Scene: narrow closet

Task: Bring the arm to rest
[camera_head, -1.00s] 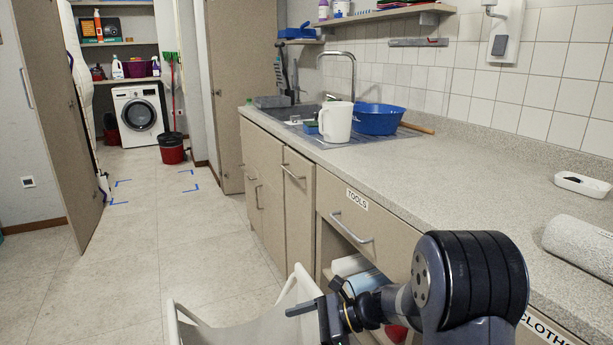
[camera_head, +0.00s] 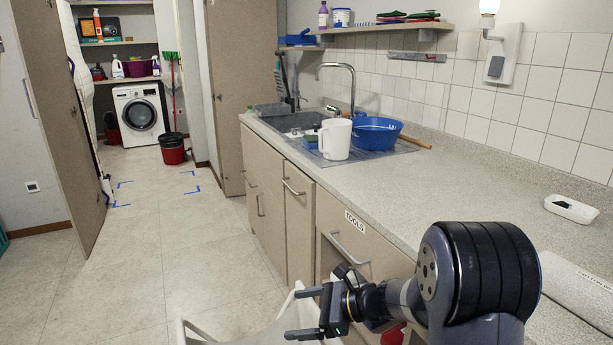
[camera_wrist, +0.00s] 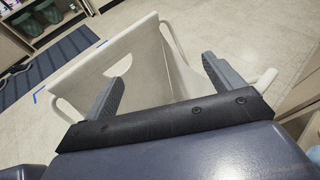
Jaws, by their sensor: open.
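My gripper (camera_head: 303,313) is at the lower middle of the head view, held out to the left of my arm in front of the drawer fronts. Its two fingers are apart with nothing between them. In the wrist view my gripper (camera_wrist: 160,85) also shows open and empty. I cannot tell from these views whether a finger touches the frame.
The counter (camera_head: 440,185) runs along the right, with a white jug (camera_head: 335,139), a blue basin (camera_head: 376,132) and a white dish (camera_head: 571,209) on it. A drawer labelled TOOLS (camera_head: 345,245) is beside my arm. The floor (camera_head: 130,270) at left is clear.

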